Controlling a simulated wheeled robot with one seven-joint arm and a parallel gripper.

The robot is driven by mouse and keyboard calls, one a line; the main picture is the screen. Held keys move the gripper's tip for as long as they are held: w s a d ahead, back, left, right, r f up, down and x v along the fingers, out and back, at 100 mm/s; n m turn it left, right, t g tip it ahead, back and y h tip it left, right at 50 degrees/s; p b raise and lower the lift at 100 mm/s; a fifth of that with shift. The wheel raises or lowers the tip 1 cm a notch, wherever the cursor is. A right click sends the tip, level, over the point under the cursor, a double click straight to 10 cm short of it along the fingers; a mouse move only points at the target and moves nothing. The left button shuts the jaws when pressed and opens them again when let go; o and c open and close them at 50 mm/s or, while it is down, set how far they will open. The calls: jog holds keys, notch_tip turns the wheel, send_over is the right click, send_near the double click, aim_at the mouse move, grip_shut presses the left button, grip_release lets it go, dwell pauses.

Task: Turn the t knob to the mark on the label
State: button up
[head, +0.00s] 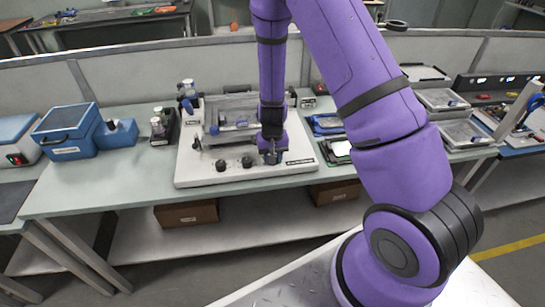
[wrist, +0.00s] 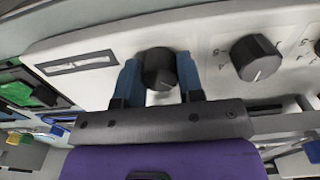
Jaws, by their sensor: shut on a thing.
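In the wrist view, a black knob (wrist: 158,68) on the front of a white panel (wrist: 110,35) sits between the two blue fingers of my gripper (wrist: 158,78). The fingers are closed against its sides. A faint light line shows on the knob's face, but I cannot read it against a mark. A second black knob (wrist: 255,58) with a white pointer line and small printed marks is to the right. In the head view, my gripper (head: 271,154) is at the rightmost knob of the white device (head: 200,180) on the bench, largely hiding that knob.
Two other black knobs (head: 221,165) (head: 246,161) are left of my gripper. A blue box (head: 66,131) stands at the left of the bench (head: 80,190). Blue trays (head: 325,124) lie right of the device. Cardboard boxes (head: 187,214) sit on the shelf below.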

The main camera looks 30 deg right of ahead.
jog(key=o, duration=0.7)
jog(key=shift+c, duration=0.2)
notch_tip(320, 180, up, 11)
dwell(0.4)
